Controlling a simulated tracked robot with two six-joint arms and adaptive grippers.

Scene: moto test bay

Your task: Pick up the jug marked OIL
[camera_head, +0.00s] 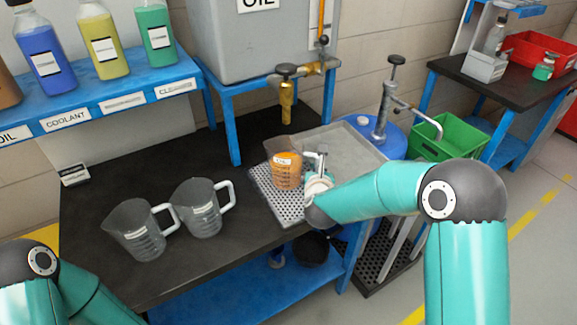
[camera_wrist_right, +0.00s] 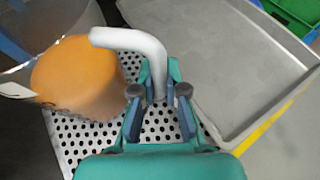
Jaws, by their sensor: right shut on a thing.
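The jug marked OIL (camera_head: 286,172) is a clear jug with orange liquid in it. It stands on the perforated metal plate (camera_head: 266,196) in the head view, below the brass tap (camera_head: 287,100). In the right wrist view the jug (camera_wrist_right: 80,75) is at the upper left, and its white handle (camera_wrist_right: 130,38) reaches between my fingers. My right gripper (camera_wrist_right: 158,92) is shut on that handle. In the head view my right gripper (camera_head: 318,178) is at the jug's right side, partly hidden by my wrist. My left arm shows at the lower left, but its gripper is out of view.
Two empty clear jugs (camera_head: 141,230) (camera_head: 204,207) stand on the black bench left of the plate. A grey tray (camera_head: 350,150) lies close right of the jug. A grey tank (camera_head: 255,45) stands behind.

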